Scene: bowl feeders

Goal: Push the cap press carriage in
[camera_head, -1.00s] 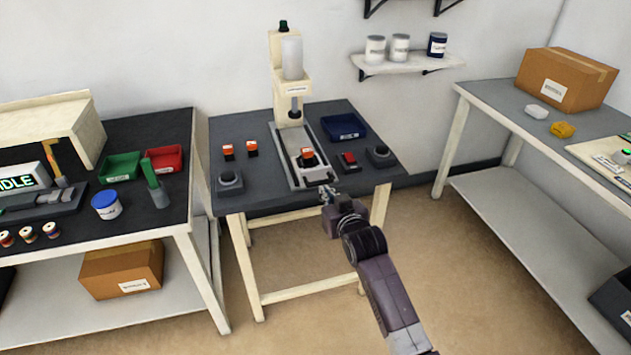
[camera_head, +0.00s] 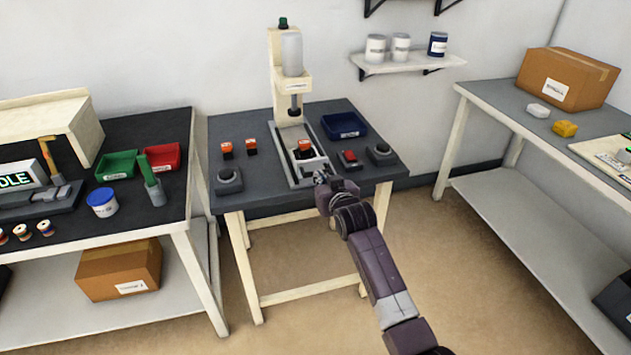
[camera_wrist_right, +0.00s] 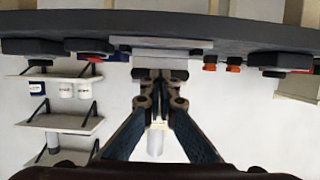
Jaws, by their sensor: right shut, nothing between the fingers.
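The cap press (camera_head: 290,80) is a cream column at the back of the middle table. Its carriage (camera_head: 312,166) is a pale plate on the grey base rail (camera_head: 283,157) in front of the column. An orange-topped dark part (camera_head: 305,149) sits on the carriage, in front of the press head. My right gripper (camera_head: 321,177) is shut and empty at the carriage's front end, seemingly against it. In the right wrist view, which is upside down, the closed fingers (camera_wrist_right: 160,86) meet the underside of the front area; the exact contact is hidden. My left gripper is not in view.
Two orange-topped parts (camera_head: 238,148) and a dark button box (camera_head: 229,179) stand left of the rail. A blue bin (camera_head: 344,125), a red switch (camera_head: 348,157) and another dark button box (camera_head: 381,153) stand right of it. Side tables flank the middle one, with floor between.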

